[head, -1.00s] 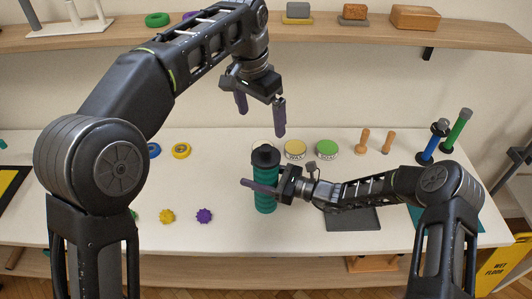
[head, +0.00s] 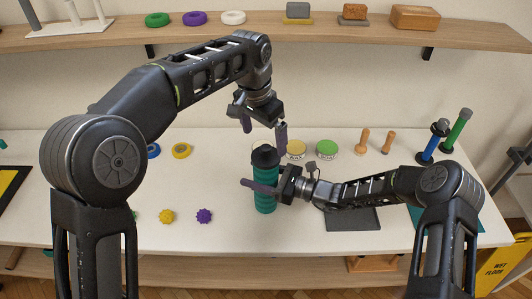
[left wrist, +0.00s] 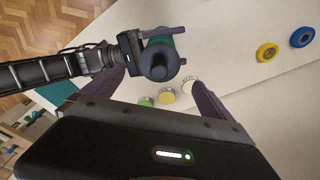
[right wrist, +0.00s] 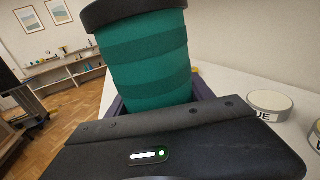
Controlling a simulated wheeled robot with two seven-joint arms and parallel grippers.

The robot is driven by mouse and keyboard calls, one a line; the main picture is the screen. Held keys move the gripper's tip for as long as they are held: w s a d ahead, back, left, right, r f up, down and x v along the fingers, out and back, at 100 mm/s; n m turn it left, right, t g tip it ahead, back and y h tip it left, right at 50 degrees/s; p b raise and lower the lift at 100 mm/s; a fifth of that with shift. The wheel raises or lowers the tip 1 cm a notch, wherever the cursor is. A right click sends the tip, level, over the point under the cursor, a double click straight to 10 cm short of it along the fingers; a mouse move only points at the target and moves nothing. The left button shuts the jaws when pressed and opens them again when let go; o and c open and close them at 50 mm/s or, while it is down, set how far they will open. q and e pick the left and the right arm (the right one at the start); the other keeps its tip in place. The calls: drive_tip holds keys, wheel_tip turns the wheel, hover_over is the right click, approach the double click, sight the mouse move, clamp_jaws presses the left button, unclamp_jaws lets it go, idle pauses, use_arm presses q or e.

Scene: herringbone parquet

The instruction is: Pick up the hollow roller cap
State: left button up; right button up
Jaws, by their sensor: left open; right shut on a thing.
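The dark roller cap (head: 265,156) sits on top of the upright green ribbed roller (head: 265,204). In the left wrist view the cap (left wrist: 158,62) shows from above with a round knob. In the right wrist view its dark rim (right wrist: 125,12) tops the roller (right wrist: 150,62). My right gripper (head: 262,189) is shut around the roller's middle, below the cap. My left gripper (head: 264,139) is open and points down just above the cap, its fingers to either side. Contact with the cap cannot be made out.
The yellow-topped tin (head: 295,149) and green-topped tin (head: 327,149) stand close right of the roller. Wooden pegs (head: 364,140) stand farther right. Yellow (head: 167,216) and purple (head: 204,216) knobs lie to the left. A shelf (head: 340,33) runs behind.

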sight(266, 147)
use_arm(q)
drive_tip(key=f, duration=0.5)
drive_tip(key=shift+w+d, duration=0.15)
drive_tip(key=shift+d, duration=0.15)
drive_tip(key=shift+c, duration=0.5)
drive_tip(key=c, duration=1.3)
wheel_tip(266, 147, up, 10)
idle(0.4)
